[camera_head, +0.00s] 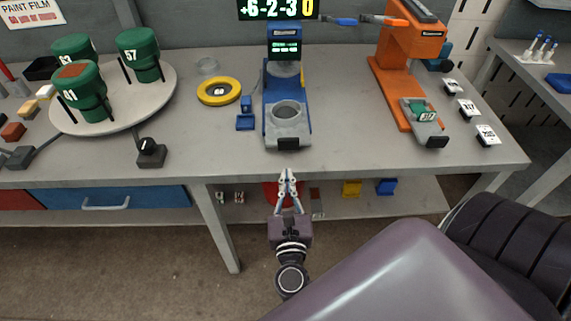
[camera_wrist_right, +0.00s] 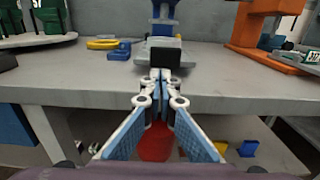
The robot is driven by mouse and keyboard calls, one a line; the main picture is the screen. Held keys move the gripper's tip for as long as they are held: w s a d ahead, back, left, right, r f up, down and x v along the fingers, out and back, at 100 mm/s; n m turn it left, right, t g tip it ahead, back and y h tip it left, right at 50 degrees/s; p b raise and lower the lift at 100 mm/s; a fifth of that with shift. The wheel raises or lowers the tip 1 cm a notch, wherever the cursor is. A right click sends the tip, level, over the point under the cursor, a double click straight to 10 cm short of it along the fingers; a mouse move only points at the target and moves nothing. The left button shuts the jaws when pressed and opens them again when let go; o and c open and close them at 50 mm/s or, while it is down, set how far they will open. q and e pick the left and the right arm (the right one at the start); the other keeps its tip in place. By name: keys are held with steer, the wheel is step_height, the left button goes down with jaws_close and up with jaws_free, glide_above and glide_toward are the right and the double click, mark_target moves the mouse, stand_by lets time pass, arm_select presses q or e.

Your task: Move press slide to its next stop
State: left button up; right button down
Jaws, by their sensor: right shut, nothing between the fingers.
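A blue press (camera_head: 285,85) with a small lit screen stands mid-table. Its grey slide (camera_head: 287,128) reaches toward me, with a round cup on it and a black block at its front end. In the right wrist view the black front block (camera_wrist_right: 164,42) is straight ahead of the fingertips. My right gripper (camera_head: 288,172) is shut and empty, just in front of the table's near edge, below the slide's front end and apart from it. It also shows in the right wrist view (camera_wrist_right: 160,72). My left gripper is not in view.
An orange stand (camera_head: 404,75) with a grey front piece holding a green part is at right. A round turntable (camera_head: 155,98) with green cylinders is at left. A yellow ring (camera_head: 219,92) and small blue stand (camera_head: 245,118) sit left of the press. Bare tabletop (camera_head: 340,155) lies in front.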

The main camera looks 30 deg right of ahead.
mark_target(285, 148)
steer(key=p+x, duration=0.1)
steer(key=x, duration=0.5)
steer(key=shift+w+d+r, duration=0.1)
steer(key=shift+w, duration=0.15)
steer(key=shift+p+x, duration=0.35)
steer(key=shift+x, duration=0.45)
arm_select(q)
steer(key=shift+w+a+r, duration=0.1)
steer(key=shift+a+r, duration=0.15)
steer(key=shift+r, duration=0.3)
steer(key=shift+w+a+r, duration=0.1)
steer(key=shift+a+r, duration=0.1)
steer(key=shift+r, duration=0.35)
arm_select(e)
steer(key=shift+w, duration=0.1)
steer(key=x, duration=0.4)
steer(key=shift+w+d, duration=0.1)
steer(key=shift+w, duration=0.15)
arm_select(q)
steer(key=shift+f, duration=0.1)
arm_select(e)
steer(key=shift+s, duration=0.2)
